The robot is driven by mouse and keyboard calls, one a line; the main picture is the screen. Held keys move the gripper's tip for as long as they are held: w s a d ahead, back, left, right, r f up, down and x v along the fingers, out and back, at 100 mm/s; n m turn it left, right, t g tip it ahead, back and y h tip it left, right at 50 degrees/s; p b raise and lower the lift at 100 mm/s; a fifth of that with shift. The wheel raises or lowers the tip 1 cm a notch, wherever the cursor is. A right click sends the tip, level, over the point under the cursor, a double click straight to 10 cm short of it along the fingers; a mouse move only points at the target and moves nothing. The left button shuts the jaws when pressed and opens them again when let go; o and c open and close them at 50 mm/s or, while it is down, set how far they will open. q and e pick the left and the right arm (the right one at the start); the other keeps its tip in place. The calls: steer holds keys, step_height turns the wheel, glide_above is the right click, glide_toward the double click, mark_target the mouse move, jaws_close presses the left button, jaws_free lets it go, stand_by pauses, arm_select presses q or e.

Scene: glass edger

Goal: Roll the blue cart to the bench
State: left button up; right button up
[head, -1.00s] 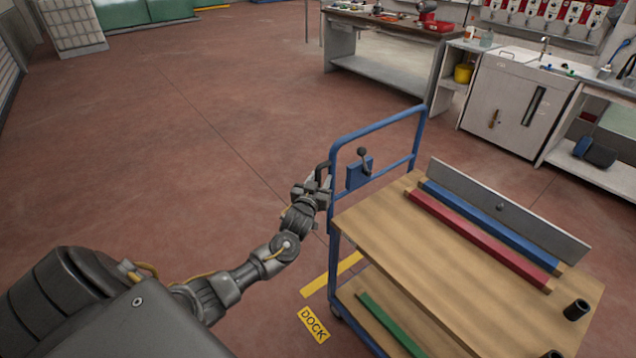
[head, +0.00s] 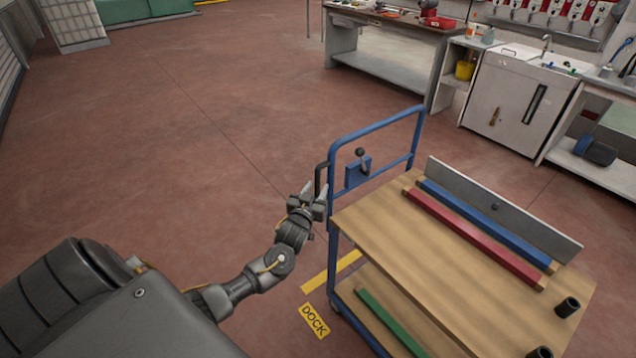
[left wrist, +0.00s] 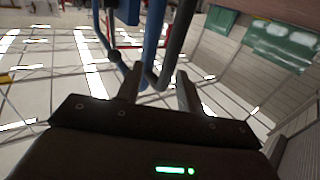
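The blue cart (head: 372,127) stands at the right in the head view. It has a blue push frame, a wooden top deck and a lower shelf. A black upright handle (head: 319,179) sits on the left post of the frame. My left gripper (head: 315,198) is at the lower end of this handle, with its fingers apart. In the left wrist view the fingers (left wrist: 160,90) are spread, and the bent dark handle (left wrist: 172,60) shows between and beyond their tips. Contact cannot be told. A workbench (head: 395,68) stands at the back. My right gripper is not in view.
The deck carries a red bar (head: 470,235), a blue bar (head: 485,222), a grey plate (head: 510,215) and dark cups (head: 567,307). A green bar (head: 390,322) lies below. A yellow DOCK label (head: 314,321) marks the floor. A sink cabinet (head: 510,105) stands back right. Floor at left is clear.

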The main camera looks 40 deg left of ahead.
arm_select(q)
steer(key=p+v, duration=0.4)
steer(key=v, duration=0.4)
stand_by(0.4)
